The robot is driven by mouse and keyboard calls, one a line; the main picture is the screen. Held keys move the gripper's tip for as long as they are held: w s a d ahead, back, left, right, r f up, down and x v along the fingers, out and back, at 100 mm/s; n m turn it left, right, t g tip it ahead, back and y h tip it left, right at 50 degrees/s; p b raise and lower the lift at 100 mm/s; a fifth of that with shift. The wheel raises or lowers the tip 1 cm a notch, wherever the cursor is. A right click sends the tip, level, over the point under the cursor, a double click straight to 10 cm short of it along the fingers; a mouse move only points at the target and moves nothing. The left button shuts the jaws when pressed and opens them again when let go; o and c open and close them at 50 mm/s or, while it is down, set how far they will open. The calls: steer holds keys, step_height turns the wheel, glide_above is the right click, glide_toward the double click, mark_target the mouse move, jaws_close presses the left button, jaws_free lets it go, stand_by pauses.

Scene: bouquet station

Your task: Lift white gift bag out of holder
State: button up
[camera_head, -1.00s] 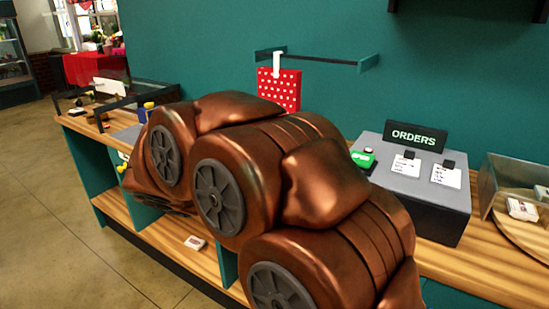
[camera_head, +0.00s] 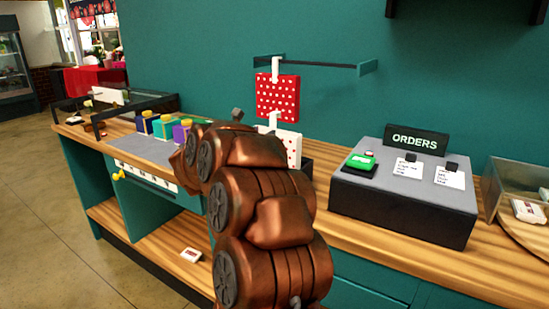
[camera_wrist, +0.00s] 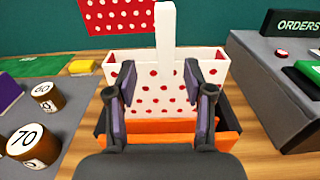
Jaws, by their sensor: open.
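The white gift bag with red dots (camera_wrist: 160,98) stands upright in the wrist view, its tall white handle (camera_wrist: 164,35) rising from it. It sits in a dark holder (camera_wrist: 234,143) with orange panels or another orange item (camera_wrist: 180,126) in front of it. My gripper (camera_wrist: 161,78) is open, its two fingers apart on the left and right in front of the bag, the handle showing between them. I cannot tell whether they touch it. In the head view the bag (camera_head: 293,148) is partly hidden behind my arm, and my gripper is hidden there.
A red dotted bag (camera_head: 278,97) hangs from a wall rail (camera_head: 320,63) above. The grey orders box (camera_head: 400,200) stands close on the right. Several coloured boxes (camera_head: 163,126) and weights marked 60 (camera_wrist: 46,97) and 70 (camera_wrist: 28,145) are on the left.

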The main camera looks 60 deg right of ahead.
mark_target(272, 128)
steer(key=shift+s+d+r+p, duration=0.1)
steer(key=shift+d+r+p, duration=0.1)
steer(key=shift+d, duration=0.65)
steer(key=shift+s+d+r+p, duration=0.1)
steer(key=shift+d+p, duration=0.1)
steer(key=shift+d, duration=0.7)
steer(key=shift+s+d+r+p, duration=0.1)
steer(key=shift+d+p, duration=0.1)
steer(key=shift+d, duration=0.65)
steer(key=shift+w+d, duration=0.1)
steer(key=shift+d, duration=0.4)
jaws_close()
